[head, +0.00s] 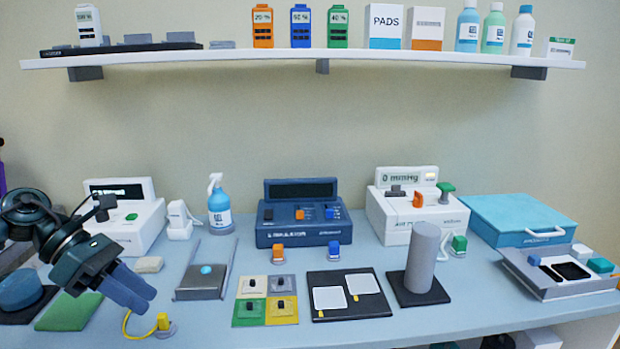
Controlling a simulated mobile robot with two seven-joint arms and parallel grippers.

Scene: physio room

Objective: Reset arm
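My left gripper (148,300) comes in from the left, above the front left of the blue worktop (215,335). Its two blue fingers lie side by side with no clear gap, and nothing shows between them. The fingertips point down and right, near a yellow plug (163,321) with a yellow cable on a grey round base. I cannot tell whether the fingers touch the cable behind them. My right gripper is not in view.
A green pad (70,312) and a blue round object (20,289) lie near my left arm. A white device (125,225), spray bottle (219,205), dark blue device (298,228), grey cylinder (422,258) and tray (555,278) stand rightward. A white shelf (300,60) hangs above.

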